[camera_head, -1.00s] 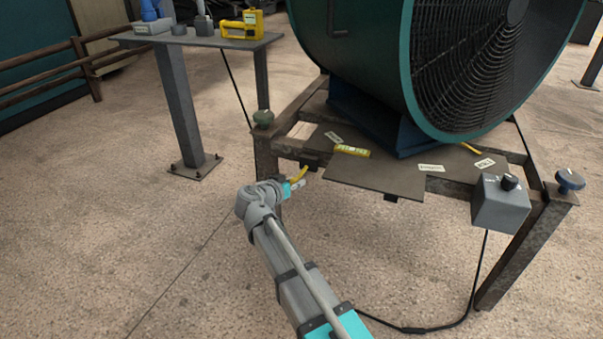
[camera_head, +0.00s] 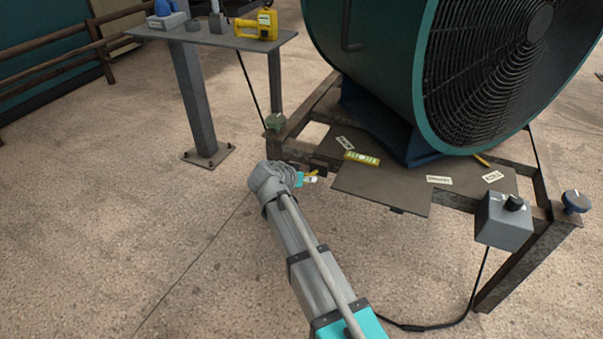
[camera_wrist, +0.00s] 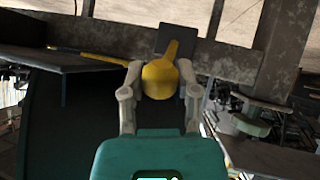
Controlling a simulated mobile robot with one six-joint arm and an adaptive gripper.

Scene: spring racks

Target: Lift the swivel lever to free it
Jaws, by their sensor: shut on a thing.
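The yellow swivel lever shows between the fingers in the wrist view (camera_wrist: 158,78). Its far end narrows toward a dark square block on the frame. My gripper (camera_wrist: 157,72) has a finger on each side of the lever's rounded near end and is shut on it. In the head view my gripper (camera_head: 309,178) is at the left front of the rusty frame, beside the dark plate. Only a small yellow bit of the lever (camera_head: 314,172) shows there; my gripper hides much of it.
A large fan (camera_head: 420,80) stands on the frame. A dark plate (camera_head: 380,189) juts from its front. A grey control box (camera_head: 503,219) with a black knob is at the right corner. A side table (camera_head: 215,42) stands at the back left. The floor at left is clear.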

